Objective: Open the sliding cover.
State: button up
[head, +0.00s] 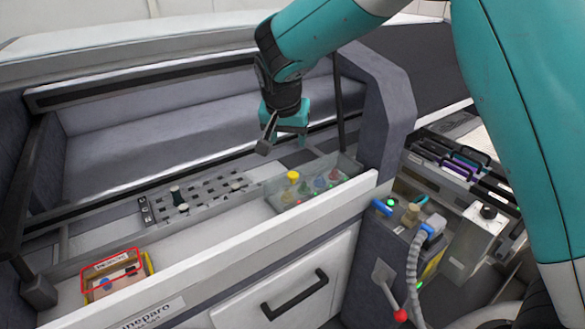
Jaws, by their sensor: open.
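A see-through grey cover (345,166) lies over a shallow bin to the right of the middle, in the machine's front ledge. I take it for the sliding cover, but I cannot tell for certain. Several small coloured pieces show in or through it, and a yellow knob-like piece (292,176) stands at its left part. The cover looks closed over at least part of the bin; its exact edges are unclear. My gripper (284,143) is open and empty, pointing down above and behind the bin, apart from it.
A red-edged box (115,276) sits at the lower left. A grey post (385,110) rises at right, near a control box with a red-knobbed lever (401,314). A drawer handle (294,294) is below.

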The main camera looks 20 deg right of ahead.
aim_at(293, 174)
jog(key=p+x, duration=0.3)
jog(key=x, duration=1.2)
jog(key=shift+f+p, duration=0.2)
jog(key=shift+p, duration=0.15)
jog(key=shift+c, duration=0.4)
grip_shut()
